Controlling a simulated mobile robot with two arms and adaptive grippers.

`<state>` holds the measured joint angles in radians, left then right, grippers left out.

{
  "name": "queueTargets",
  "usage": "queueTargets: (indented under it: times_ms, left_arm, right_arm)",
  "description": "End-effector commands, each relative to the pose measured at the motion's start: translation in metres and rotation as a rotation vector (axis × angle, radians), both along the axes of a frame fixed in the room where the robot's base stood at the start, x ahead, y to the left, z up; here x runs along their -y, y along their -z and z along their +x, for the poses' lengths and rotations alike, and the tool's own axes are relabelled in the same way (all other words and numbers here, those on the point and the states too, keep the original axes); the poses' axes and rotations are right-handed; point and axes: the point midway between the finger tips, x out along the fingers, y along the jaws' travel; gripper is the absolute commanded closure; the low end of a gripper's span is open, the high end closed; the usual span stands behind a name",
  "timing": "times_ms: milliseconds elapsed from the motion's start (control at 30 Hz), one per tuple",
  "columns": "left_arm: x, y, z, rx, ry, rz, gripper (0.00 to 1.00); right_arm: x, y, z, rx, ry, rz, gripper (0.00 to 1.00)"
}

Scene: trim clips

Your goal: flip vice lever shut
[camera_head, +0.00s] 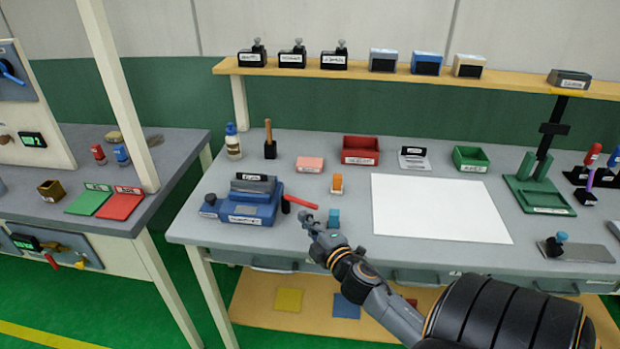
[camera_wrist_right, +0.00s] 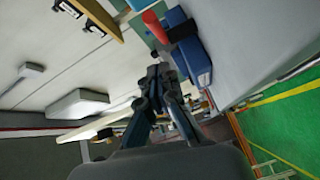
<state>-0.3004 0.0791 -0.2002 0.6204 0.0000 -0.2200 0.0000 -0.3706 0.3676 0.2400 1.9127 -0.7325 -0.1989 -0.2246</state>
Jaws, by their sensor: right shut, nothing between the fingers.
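The blue vice (camera_head: 240,207) sits near the left front of the grey workbench, with a dark labelled block (camera_head: 252,183) at its top. Its red lever (camera_head: 301,202) sticks out to the right from the vice's right side. My right gripper (camera_head: 308,218) is shut and empty, just below and right of the lever; whether they touch I cannot tell. In the right wrist view the gripper (camera_wrist_right: 158,75) is closed, with the red lever (camera_wrist_right: 155,27) and blue vice (camera_wrist_right: 190,50) beyond its fingertips. My left gripper is not in view.
A teal block (camera_head: 333,218) and an orange-and-white item (camera_head: 337,184) stand close to the gripper. A white sheet (camera_head: 438,208) lies to the right. A pink block (camera_head: 310,164) and red bin (camera_head: 360,150) stand behind. The bench's front edge runs below my arm.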

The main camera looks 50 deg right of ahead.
Motion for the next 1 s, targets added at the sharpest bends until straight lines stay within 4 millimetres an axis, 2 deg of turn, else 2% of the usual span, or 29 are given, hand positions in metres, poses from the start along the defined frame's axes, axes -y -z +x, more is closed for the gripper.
queueTargets:
  times_ms: [33,233,500,600,733,1000]
  left_arm:
    - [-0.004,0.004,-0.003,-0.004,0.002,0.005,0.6]
    - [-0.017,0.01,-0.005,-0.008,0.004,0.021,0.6]
    - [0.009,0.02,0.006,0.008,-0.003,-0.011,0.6]
    - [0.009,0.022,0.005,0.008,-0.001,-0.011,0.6]
    - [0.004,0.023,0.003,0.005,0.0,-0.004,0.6]
    - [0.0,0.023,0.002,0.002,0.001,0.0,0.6]
  right_arm:
    - [0.001,0.004,-0.01,-0.004,0.001,0.0,1.0]
    - [0.001,0.003,-0.037,-0.003,-0.003,0.001,1.0]
    - [0.004,0.001,-0.08,-0.004,-0.002,0.001,1.0]
    - [0.005,-0.001,-0.091,-0.002,-0.002,0.003,1.0]
    - [0.005,-0.002,-0.098,-0.001,-0.003,0.001,1.0]
    - [0.005,-0.003,-0.099,0.0,-0.004,0.001,1.0]
